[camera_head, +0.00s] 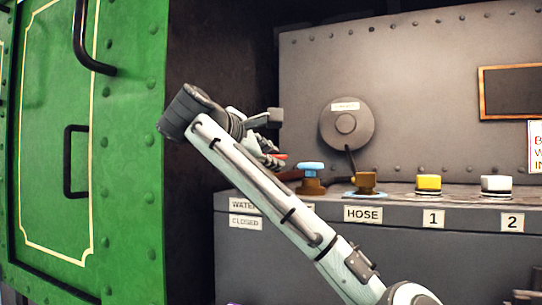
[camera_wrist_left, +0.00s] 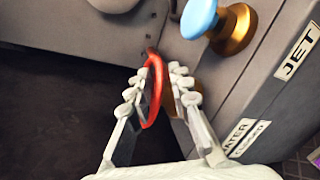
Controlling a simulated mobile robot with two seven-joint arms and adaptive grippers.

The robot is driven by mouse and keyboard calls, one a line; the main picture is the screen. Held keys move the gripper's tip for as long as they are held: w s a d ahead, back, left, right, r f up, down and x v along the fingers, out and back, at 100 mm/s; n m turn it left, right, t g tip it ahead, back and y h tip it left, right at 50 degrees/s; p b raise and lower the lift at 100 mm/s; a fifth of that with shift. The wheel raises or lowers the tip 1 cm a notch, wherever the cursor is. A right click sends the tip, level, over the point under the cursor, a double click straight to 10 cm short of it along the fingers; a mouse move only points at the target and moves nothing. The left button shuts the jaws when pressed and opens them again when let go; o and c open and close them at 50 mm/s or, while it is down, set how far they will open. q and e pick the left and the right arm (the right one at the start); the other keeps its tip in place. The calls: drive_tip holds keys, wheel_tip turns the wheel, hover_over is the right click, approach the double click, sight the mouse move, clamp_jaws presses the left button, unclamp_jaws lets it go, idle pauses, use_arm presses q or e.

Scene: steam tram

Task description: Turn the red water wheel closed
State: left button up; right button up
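The red water wheel (camera_wrist_left: 153,90) shows nearly edge-on in the left wrist view, above the label WATER. In the head view only a sliver of its red rim (camera_head: 279,157) shows behind my arm. My left gripper (camera_wrist_left: 157,78) has its fingers on either side of the wheel's rim. The left finger is very close to the rim, perhaps touching; a small gap shows at the right finger. In the head view my left gripper (camera_head: 268,150) is partly hidden by its own wrist. My right gripper is not in view.
A blue knob (camera_head: 311,168) on a brass base stands just right of the wheel. A brown hose knob (camera_head: 366,182), a yellow button (camera_head: 429,184) and a white button (camera_head: 496,185) follow along the ledge. A green riveted door (camera_head: 85,150) stands at left.

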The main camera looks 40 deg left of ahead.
use_arm(q)
wheel_tip(320, 180, up, 10)
idle(0.6)
